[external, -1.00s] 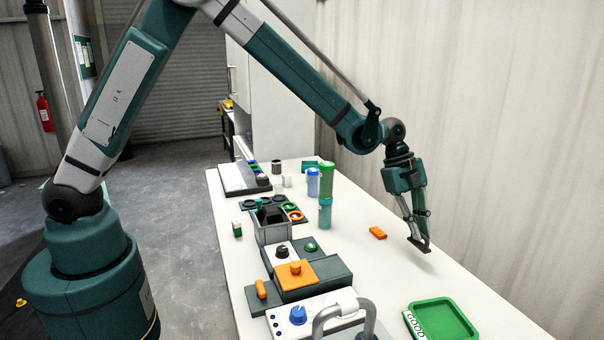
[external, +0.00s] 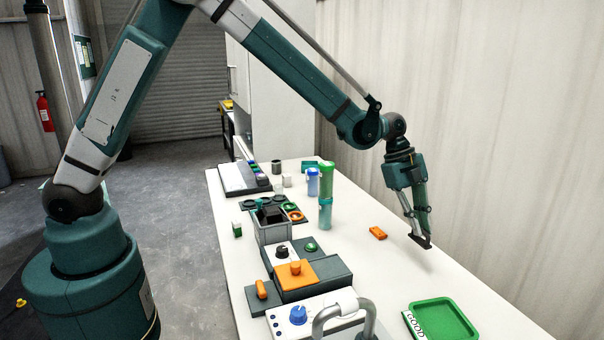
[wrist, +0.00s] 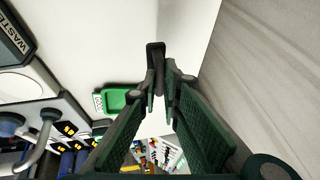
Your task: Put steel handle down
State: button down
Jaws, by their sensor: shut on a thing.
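The steel handle looks like a dark, narrow bar (external: 421,242) low over the right part of the white table in the external view. My gripper (external: 417,234) points down and is shut on it. In the wrist view the dark handle (wrist: 155,57) sticks out past the tips of my gripper (wrist: 168,82), held between the two fingers. I cannot tell whether it touches the table top. The part between the fingertips is hidden.
A green tray marked GOOD (external: 472,315) lies nearer the camera. Upright blue (external: 312,182) and green (external: 326,175) containers and a grey bin (external: 273,233) stand further left. The white table (external: 375,275) is clear around the handle.

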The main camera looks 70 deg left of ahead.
jog(key=shift+a, duration=0.1)
jog(key=a+n+t+y+b, duration=0.1)
jog(key=a+n, duration=0.3)
jog(key=a, duration=3.7)
jog(key=shift+s+a+r+n+t+b, duration=0.15)
jog(key=shift+a+n+t+b, duration=0.15)
jog(key=shift+b, duration=0.05)
jog(key=shift+f, duration=3.15)
jog(key=shift+f, duration=1.85)
jog(key=shift+f+b, duration=0.15)
jog(key=shift+b, duration=0.2)
